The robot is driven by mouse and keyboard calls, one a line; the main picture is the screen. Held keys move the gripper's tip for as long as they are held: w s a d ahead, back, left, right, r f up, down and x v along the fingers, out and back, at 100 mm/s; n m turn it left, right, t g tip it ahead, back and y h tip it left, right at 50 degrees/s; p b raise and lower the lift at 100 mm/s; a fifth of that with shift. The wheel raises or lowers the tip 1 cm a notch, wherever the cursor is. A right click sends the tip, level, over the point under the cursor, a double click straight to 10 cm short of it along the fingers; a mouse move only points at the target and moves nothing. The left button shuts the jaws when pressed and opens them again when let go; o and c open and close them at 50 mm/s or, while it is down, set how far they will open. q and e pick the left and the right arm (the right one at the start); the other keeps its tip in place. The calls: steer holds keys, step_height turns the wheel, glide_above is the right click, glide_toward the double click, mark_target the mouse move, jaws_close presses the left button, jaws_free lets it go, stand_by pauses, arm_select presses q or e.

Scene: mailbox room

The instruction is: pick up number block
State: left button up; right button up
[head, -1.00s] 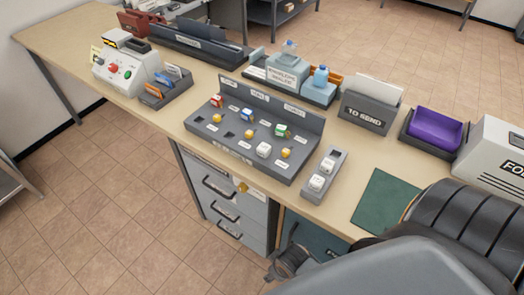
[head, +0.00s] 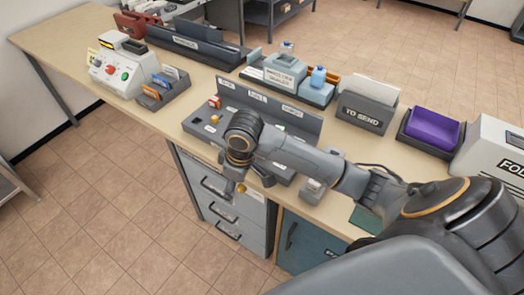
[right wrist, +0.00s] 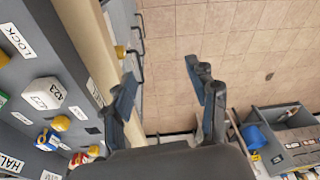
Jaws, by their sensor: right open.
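In the right wrist view, a white number block (right wrist: 46,93) with "423" on its faces sits on the grey panel (right wrist: 35,62) at the left. A blue, white and yellow block (right wrist: 47,139) and a red and white block (right wrist: 83,158) sit further along it. In the head view the red and white block (head: 214,102) shows, but my right arm hides most of the panel's front. My right gripper (right wrist: 162,72) is open and empty, beside the panel, with the floor behind its fingers. My left gripper is out of view.
The desk's front edge (right wrist: 92,45) lies between the panel and my fingers. Drawers (head: 235,205) stand below the desk. A small grey holder (head: 310,193) is partly behind my arm. A "TO SEND" box (head: 364,113) and a purple tray (head: 433,130) stand to the right.

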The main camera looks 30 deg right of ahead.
steer(key=w+d+r+m+g+h, duration=0.1)
steer(key=w+d+r, duration=0.3)
steer(key=d+r, duration=0.3)
steer(key=w+d+r+m, duration=0.2)
steer(key=w+d+r, duration=0.2)
steer(key=d+r, duration=0.3)
steer(key=f, duration=0.3)
steer(key=f+p, duration=0.1)
steer(key=f, duration=0.4)
steer(key=shift+s+a+f, duration=0.25)
steer(key=shift+f, duration=0.05)
step_height(320, 180, down, 4)
steer(key=shift+f+p, duration=0.1)
steer(key=shift+p, duration=0.9)
steer(key=shift+f+n, duration=0.3)
steer(key=shift+f, duration=0.25)
steer(key=c, duration=1)
